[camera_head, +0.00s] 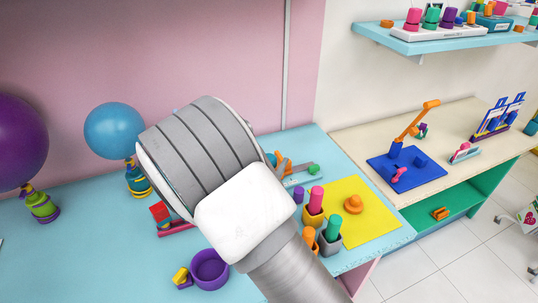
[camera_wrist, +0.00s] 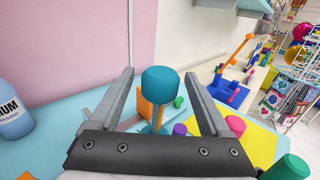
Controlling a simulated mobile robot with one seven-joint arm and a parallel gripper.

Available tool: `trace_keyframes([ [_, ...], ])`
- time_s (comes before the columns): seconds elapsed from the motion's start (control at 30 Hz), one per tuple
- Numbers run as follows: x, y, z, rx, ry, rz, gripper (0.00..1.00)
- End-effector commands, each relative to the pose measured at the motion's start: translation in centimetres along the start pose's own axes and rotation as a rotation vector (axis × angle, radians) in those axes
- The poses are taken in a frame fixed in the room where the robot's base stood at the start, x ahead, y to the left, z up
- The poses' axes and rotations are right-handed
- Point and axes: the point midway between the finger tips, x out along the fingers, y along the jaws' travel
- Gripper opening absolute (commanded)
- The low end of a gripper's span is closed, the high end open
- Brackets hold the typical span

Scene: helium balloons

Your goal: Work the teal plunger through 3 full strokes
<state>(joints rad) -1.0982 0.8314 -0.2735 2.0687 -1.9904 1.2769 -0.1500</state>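The teal plunger knob (camera_wrist: 160,84) stands upright on a thin orange rod (camera_wrist: 157,120) in the wrist view. My gripper (camera_wrist: 159,73) is open, with one finger left of the knob and one right of it. Gaps show on both sides, so neither finger touches the knob. The plunger's base is mostly hidden behind my gripper's dark palm. In the head view my arm covers the gripper, and I cannot make out the teal knob there.
A yellow mat (camera_head: 376,217) with pink and green cylinders in cups lies right of my arm. A purple bowl (camera_head: 210,270) and a blue balloon (camera_head: 113,131) are to the left. A helium bottle (camera_wrist: 12,112) stands at the wrist view's left edge. A blue board (camera_head: 405,170) is farther right.

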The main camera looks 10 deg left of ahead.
Motion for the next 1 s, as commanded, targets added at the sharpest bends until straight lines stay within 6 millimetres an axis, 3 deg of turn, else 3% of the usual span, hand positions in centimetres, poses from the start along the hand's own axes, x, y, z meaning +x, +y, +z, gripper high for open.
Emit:
trace_keyframes([
  [0.27, -0.2, 0.1, 0.1, 0.000, -0.001, 0.001, 0.81],
  [0.8, -5.4, 0.1, 0.1, 0.001, -0.001, 0.001, 0.81],
  [1.0, -6.0, 0.0, 0.1, 0.000, -0.002, 0.000, 0.81],
])
